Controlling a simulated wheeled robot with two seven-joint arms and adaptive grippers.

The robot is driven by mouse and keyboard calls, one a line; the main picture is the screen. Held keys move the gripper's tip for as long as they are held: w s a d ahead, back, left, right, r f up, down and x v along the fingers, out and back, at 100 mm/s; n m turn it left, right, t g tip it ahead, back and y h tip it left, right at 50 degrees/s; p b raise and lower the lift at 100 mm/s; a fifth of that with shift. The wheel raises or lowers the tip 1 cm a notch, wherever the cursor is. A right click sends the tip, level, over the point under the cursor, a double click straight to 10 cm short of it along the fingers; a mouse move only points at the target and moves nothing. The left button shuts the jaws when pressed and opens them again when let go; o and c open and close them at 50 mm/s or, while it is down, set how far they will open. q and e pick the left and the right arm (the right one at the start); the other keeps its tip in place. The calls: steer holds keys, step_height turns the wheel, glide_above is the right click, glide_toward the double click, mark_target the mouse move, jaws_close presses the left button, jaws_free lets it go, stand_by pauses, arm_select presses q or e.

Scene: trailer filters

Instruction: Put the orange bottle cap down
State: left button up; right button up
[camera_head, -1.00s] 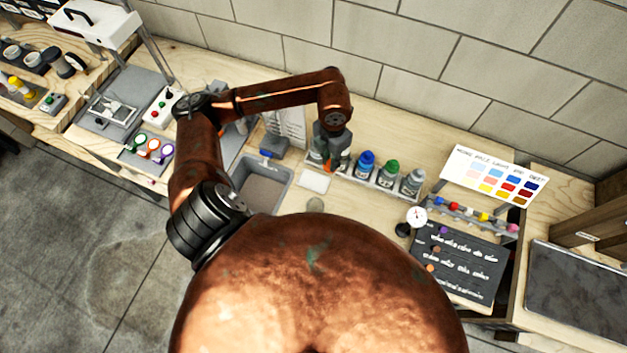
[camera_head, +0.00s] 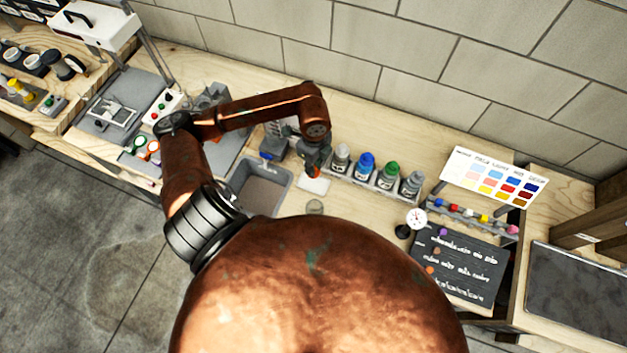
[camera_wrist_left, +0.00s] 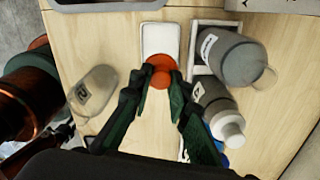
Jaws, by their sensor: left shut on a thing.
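My left gripper (camera_head: 314,164) is shut on the orange bottle cap (camera_head: 315,175), with the arm reaching in from the left. In the left wrist view the round orange cap (camera_wrist_left: 160,70) sits between the dark green fingertips (camera_wrist_left: 161,84). A white rectangular pad (camera_head: 313,187) lies on the wooden bench just below the cap in the picture. In the left wrist view the cap overlaps the near part of the pad (camera_wrist_left: 160,38). I cannot tell whether the cap touches it. My right gripper is out of view.
A row of bottles stands in a rack right of the gripper: grey (camera_head: 341,158), blue-capped (camera_head: 365,166), green-capped (camera_head: 387,175) and another grey one (camera_head: 412,184). A grey bin (camera_head: 284,192) is at the left. A small clear jar (camera_head: 314,207) stands in front of the pad.

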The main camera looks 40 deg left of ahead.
mark_target(314, 183)
arm_select(q)
step_height(314, 183, down, 9)
stand_by(0.4)
steer(key=shift+f, duration=0.2)
steer(key=o, duration=0.7)
steer(key=shift+o, duration=0.2)
steer(key=shift+r, duration=0.15)
step_height(314, 183, up, 12)
steer(key=shift+r, duration=0.1)
stand_by(0.3)
